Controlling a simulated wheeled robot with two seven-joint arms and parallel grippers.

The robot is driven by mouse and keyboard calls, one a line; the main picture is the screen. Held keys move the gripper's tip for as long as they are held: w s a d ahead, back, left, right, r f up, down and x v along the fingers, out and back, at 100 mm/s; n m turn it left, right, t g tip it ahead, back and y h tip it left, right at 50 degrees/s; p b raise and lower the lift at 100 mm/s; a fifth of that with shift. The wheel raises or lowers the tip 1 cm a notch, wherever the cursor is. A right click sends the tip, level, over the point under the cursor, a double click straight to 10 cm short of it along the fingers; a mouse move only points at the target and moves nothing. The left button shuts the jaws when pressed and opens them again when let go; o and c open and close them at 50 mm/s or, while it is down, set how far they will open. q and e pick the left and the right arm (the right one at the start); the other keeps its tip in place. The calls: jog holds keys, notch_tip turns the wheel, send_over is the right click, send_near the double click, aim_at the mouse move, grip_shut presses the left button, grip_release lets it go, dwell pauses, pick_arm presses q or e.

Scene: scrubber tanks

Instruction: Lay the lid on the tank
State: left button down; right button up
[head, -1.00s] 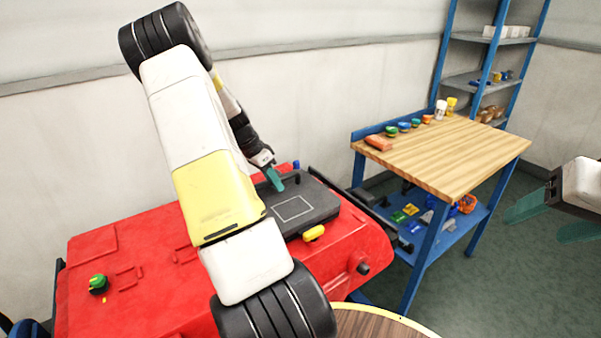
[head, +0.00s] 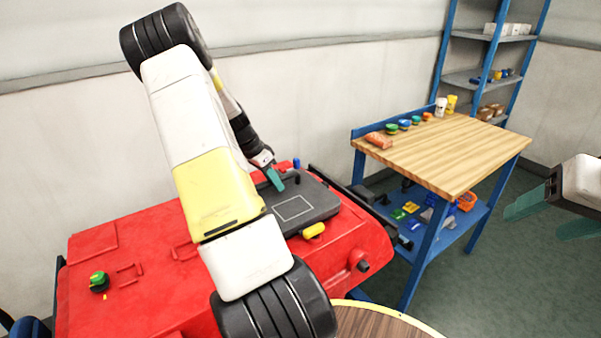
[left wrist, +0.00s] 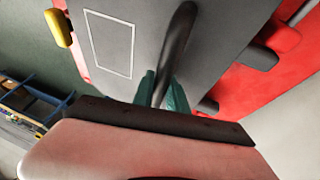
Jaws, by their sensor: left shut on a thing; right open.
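The dark grey lid (head: 318,205), marked with a white rectangle outline, lies over the right part of the red tank (head: 345,250). It also fills much of the left wrist view (left wrist: 158,30). My left gripper (head: 276,179) has its teal fingers shut on the lid's black bar handle (left wrist: 178,38); the fingers (left wrist: 165,92) show on both sides of it in the left wrist view. I cannot tell whether the lid touches the tank all round. My right gripper (head: 548,216) is open and empty at the right edge.
A yellow latch (head: 313,230) sits at the lid's near edge. A green-topped knob (head: 99,281) stands on the tank's left part. A wooden-topped workbench (head: 450,155) with coloured small items stands to the right. A round wooden surface (head: 380,322) is at the bottom.

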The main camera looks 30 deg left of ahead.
pick_arm(q)
jog(key=shift+r, duration=0.1)
dwell(0.7)
jog(key=c, duration=0.8)
grip_release()
jog(key=shift+o, duration=0.2)
jog(key=shift+v, duration=2.2)
jog(key=shift+r, duration=2.55)
